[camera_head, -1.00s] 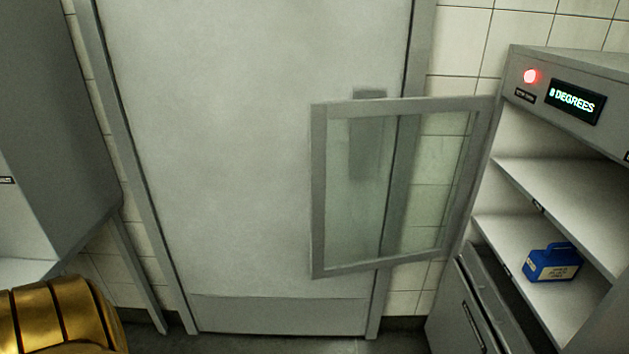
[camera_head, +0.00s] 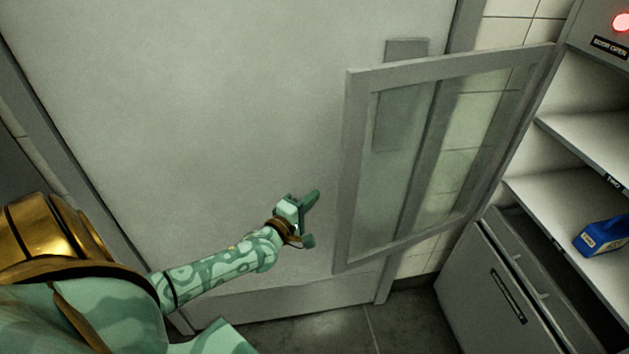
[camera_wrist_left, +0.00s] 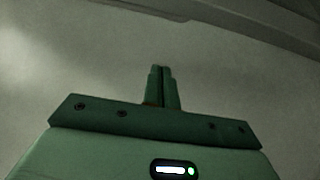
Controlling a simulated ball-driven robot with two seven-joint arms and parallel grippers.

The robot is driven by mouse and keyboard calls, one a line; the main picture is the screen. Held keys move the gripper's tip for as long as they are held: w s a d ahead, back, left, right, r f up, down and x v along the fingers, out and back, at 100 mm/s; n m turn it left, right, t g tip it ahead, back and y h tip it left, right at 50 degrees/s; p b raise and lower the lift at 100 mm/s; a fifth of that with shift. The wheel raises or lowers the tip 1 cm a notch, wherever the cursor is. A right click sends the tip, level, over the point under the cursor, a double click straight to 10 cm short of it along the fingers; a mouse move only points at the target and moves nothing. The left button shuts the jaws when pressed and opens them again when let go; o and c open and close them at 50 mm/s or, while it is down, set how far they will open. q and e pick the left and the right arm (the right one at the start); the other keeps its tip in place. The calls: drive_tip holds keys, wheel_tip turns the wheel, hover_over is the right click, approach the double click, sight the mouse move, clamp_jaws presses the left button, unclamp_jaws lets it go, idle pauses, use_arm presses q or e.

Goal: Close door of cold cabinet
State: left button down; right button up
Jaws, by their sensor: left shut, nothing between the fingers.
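The cold cabinet (camera_head: 540,123) stands at the right of the head view with its glass door (camera_head: 350,170) swung wide open. The door has a grey frame and is hinged on the cabinet's left side. My left gripper (camera_head: 312,220) is just left of the door's free edge, with a small gap between them in the picture. It is shut and empty; its closed fingers also show in the left wrist view (camera_wrist_left: 162,75). My right gripper is not in view.
A red lamp (camera_head: 622,22) glows above a "DOOR OPEN" label. A large grey room door (camera_head: 230,110) stands behind the glass door. Dark floor tiles (camera_head: 345,325) below are clear.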

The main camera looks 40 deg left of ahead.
use_arm(q)
drive_tip(key=w+b, duration=0.2)
drive_tip(key=w, duration=0.6)
drive_tip(key=d, duration=0.1)
drive_tip(key=s+d+p, duration=0.1)
drive_tip(key=d, duration=0.1)
drive_tip(key=shift+s+d+f+p, duration=0.1)
drive_tip(key=shift+s+d+p, duration=0.2)
drive_tip(key=shift+s+p, duration=0.05)
drive_tip(key=shift+s+d, duration=0.1)
